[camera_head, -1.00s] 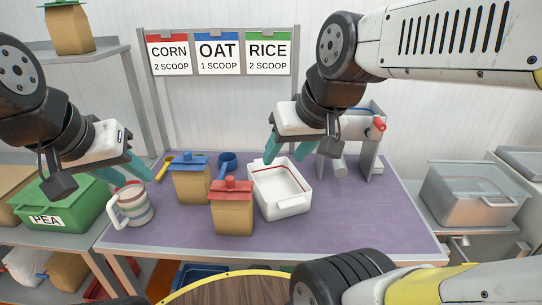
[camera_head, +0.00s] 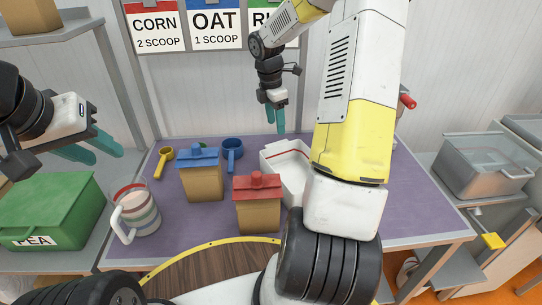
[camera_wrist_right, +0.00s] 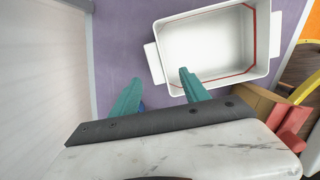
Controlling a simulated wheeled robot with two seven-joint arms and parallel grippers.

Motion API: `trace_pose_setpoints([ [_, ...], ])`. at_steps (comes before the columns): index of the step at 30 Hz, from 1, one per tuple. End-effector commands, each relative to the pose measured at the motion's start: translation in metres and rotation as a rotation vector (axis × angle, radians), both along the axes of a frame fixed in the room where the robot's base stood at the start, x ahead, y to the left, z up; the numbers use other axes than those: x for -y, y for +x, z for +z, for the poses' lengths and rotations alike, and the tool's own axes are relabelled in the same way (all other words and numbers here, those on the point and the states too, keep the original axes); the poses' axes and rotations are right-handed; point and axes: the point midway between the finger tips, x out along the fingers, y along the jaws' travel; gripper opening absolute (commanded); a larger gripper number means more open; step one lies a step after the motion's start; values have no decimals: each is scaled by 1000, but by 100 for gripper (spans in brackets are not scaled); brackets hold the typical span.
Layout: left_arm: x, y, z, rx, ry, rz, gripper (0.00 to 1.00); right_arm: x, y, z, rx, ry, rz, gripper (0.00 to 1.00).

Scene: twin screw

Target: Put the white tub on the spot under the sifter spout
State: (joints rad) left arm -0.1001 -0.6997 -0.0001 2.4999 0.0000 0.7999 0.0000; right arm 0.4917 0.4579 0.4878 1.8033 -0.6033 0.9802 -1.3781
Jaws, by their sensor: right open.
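The white tub (camera_head: 275,165) stands upright on the purple table top, partly hidden behind my right arm in the head view. In the right wrist view the tub (camera_wrist_right: 205,47) is empty, with a red line inside and a side handle facing my fingers. My right gripper (camera_head: 276,122) is open and empty above the table's back part, behind the tub; its fingers (camera_wrist_right: 158,92) show apart in the wrist view, one overlapping the tub's edge.

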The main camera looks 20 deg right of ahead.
Motion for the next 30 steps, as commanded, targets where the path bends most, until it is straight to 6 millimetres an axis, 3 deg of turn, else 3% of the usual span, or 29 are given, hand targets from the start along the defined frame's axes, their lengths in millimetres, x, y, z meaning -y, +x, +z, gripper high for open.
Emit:
trace_pose_setpoints([
  [14,0,0,0,0,0,0,36,7,5,-45,-12,4,30,54],
  [21,0,0,0,0,0,0,36,12,8,-79,-11,5,28,54],
  [29,0,0,0,0,0,0,36,13,9,-83,-9,3,28,54],
  [30,0,0,0,0,0,0,36,13,9,-83,-9,3,28,48],
])
